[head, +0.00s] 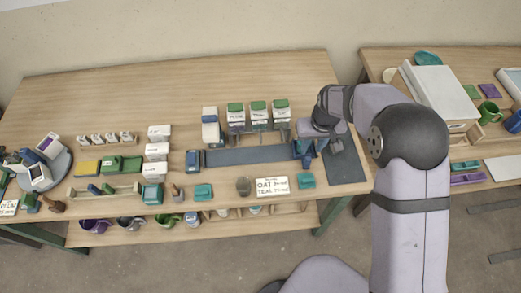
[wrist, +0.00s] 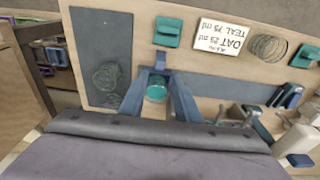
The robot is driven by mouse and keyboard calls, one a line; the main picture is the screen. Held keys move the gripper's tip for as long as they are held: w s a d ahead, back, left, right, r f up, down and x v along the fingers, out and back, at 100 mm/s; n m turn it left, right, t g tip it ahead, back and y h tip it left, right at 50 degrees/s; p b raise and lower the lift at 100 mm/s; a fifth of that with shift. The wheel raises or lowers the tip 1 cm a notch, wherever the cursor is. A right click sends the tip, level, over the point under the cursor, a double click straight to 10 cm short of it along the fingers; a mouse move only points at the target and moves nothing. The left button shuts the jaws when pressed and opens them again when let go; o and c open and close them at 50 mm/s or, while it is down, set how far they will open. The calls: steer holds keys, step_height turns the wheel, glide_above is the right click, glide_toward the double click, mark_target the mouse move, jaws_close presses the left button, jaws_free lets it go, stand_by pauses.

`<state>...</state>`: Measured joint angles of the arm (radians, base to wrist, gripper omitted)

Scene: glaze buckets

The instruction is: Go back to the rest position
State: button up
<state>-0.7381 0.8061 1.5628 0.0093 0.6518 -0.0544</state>
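My gripper (head: 310,152) is low over the right part of the bench, at the right end of the long dark strip (head: 250,155). In the wrist view my gripper (wrist: 158,80) has its two blue fingers on either side of a small round vessel with a teal top (wrist: 156,91). I cannot tell whether the fingers press on it or stand just apart from it. A blue part shows just beyond the vessel. My arm reaches in from the right of the head view.
A dark mat (head: 344,165) lies right of my gripper. Green-topped containers (head: 258,110) stand behind. A second bench (head: 440,60) is at right.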

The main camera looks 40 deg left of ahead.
steer(key=shift+r, duration=0.2)
stand_by(0.3)
steer(key=s+d+f+m+g+h, duration=0.1)
steer(key=s+d+f+g+h, duration=0.15)
steer(key=s+d, duration=1.3)
steer(key=s+d+r+m+g, duration=0.1)
steer(key=s+d+r+m, duration=0.1)
steer(key=d+r, duration=0.3)
steer(key=s+d+r+m, duration=0.2)
steer(key=d, duration=0.5)
steer(key=w+d+r+m+t+y, duration=0.1)
steer(key=w+d+r+m+t, duration=0.1)
steer(key=w+d+r+m, duration=0.2)
steer(key=d+r, duration=0.1)
steer(key=d, duration=0.1)
steer(key=shift+d+r, duration=0.2)
steer(key=shift+d, duration=0.15)
